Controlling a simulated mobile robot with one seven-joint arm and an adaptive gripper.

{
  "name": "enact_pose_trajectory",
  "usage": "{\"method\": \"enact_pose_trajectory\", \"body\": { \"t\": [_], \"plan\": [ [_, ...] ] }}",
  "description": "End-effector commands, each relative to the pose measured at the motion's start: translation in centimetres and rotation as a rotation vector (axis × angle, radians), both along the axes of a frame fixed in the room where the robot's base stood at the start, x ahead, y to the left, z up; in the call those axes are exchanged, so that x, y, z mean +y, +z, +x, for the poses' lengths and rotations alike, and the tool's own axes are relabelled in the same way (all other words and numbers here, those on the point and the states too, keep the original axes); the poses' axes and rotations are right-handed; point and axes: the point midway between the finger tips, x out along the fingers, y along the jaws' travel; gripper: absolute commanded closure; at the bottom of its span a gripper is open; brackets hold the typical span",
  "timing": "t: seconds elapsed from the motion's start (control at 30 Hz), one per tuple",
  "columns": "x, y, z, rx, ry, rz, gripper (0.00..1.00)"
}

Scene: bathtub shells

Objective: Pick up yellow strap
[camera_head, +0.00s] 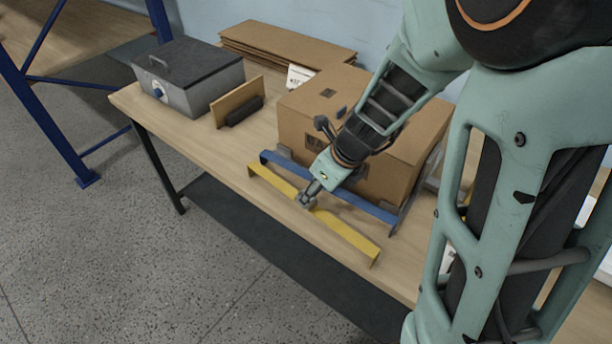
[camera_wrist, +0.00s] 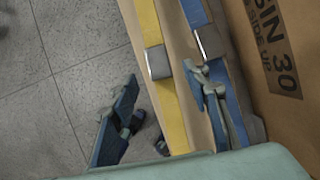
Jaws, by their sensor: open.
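The yellow strap (camera_head: 345,232) is a long flat bar with bent-down ends, lying along the front edge of the table. In the wrist view the yellow strap (camera_wrist: 172,108) runs lengthwise between my fingers, with a grey metal piece across it. My gripper (camera_head: 308,197) is at the middle of the strap and hides part of it. In the wrist view my gripper (camera_wrist: 160,80) is open, one finger over the floor side and one over the blue strap side. I cannot tell whether the fingers touch the strap.
A blue strap (camera_head: 372,208) lies parallel just behind the yellow one. A cardboard box (camera_head: 410,150) stands behind it. A grey case (camera_head: 190,78), a small upright board (camera_head: 236,102) and flat cardboard (camera_head: 275,45) are at the left. The wooden table (camera_head: 225,150) drops to floor in front.

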Motion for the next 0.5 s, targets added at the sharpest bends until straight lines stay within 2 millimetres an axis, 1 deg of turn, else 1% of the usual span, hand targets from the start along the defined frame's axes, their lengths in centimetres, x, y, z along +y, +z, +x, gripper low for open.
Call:
{"method": "enact_pose_trajectory", "body": {
  "t": [0.1,0.23,0.33,0.5],
  "plan": [
    [0.8,-1.8,0.6,0.004,0.002,-0.001,0.56],
    [1.4,-3.5,1.1,0.003,0.000,0.000,0.56],
    [1.7,-4.1,1.4,0.002,0.001,-0.001,0.56],
    [1.7,-4.1,1.5,0.000,0.001,-0.002,0.56]
  ]
}}
